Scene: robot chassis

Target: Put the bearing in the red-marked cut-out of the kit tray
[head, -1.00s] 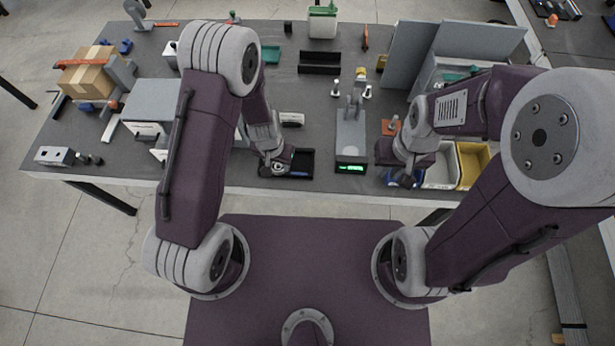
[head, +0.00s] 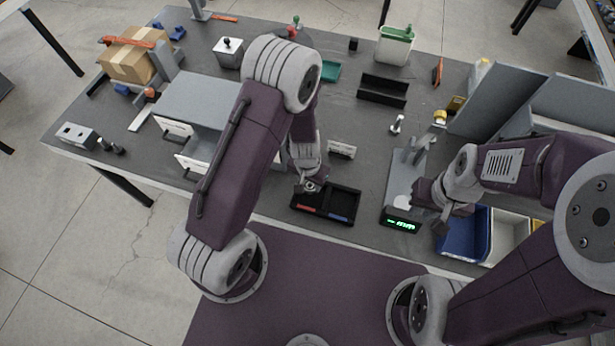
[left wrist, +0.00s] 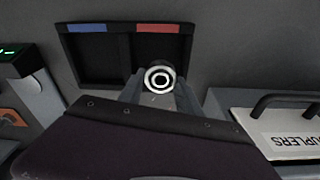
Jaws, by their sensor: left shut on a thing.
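The bearing (left wrist: 159,79), a pale ring with a dark bore, is held between the fingertips of my left gripper (left wrist: 160,88). The black kit tray (left wrist: 105,60) has two cut-outs, one with a blue mark (left wrist: 86,28) and one with a red mark (left wrist: 158,28). In the left wrist view the bearing overlaps the lower part of the red-marked cut-out; its height above the tray is unclear. In the head view my left gripper (head: 311,187) is at the far left part of the tray (head: 343,203). My right gripper (head: 440,222) is beside a blue bin; its fingers are unclear.
A scale with a green display (head: 402,223) stands right of the tray. The blue bin (head: 466,238) and a white bin (head: 507,233) are further right. A drawer unit (head: 203,100) stands left of my left arm. A black open box (head: 383,90) lies behind.

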